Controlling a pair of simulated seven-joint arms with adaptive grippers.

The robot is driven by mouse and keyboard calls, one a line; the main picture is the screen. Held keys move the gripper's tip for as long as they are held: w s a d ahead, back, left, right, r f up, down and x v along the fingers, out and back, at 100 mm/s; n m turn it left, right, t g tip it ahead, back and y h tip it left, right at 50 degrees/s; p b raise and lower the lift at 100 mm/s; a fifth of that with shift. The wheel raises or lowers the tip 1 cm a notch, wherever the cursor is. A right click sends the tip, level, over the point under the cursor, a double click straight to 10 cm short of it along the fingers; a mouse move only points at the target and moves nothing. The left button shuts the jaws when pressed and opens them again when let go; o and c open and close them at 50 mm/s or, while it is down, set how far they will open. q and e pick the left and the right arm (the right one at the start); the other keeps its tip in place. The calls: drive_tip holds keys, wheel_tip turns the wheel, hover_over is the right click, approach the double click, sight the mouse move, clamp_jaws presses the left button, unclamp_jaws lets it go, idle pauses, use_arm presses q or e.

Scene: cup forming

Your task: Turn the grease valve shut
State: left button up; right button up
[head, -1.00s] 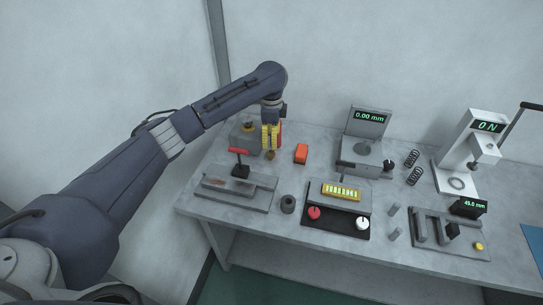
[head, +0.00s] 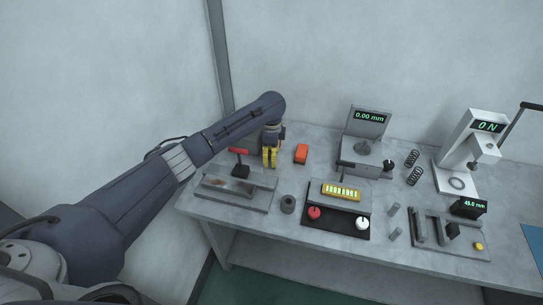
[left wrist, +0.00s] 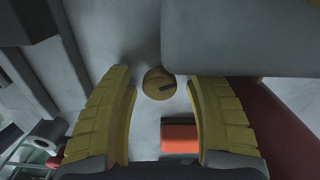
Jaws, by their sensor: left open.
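A round brass knob with a dark slot, which looks like the grease valve (left wrist: 153,80), shows in the left wrist view between the fingertips of my left gripper (left wrist: 160,85). There are gaps on both sides, and no contact shows. In the head view my left gripper (head: 270,158) points down at the back left of the bench and hides the knob. A grey box (left wrist: 220,40) and a dark red rounded part (left wrist: 280,120) lie close to the fingers in the left wrist view. My right gripper is not in view.

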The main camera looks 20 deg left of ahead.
use_arm(q)
drive_tip(key=shift+c, duration=0.2)
clamp_jaws()
idle(0.4)
drive_tip(key=m, duration=0.4)
drive_tip(key=shift+s+d+m, duration=0.1)
drive_tip(key=shift+d+m, duration=0.05)
drive_tip(key=shift+m, duration=0.15)
drive_tip(key=shift+c, duration=1.1)
unclamp_jaws()
drive_tip(key=shift+o, duration=1.3)
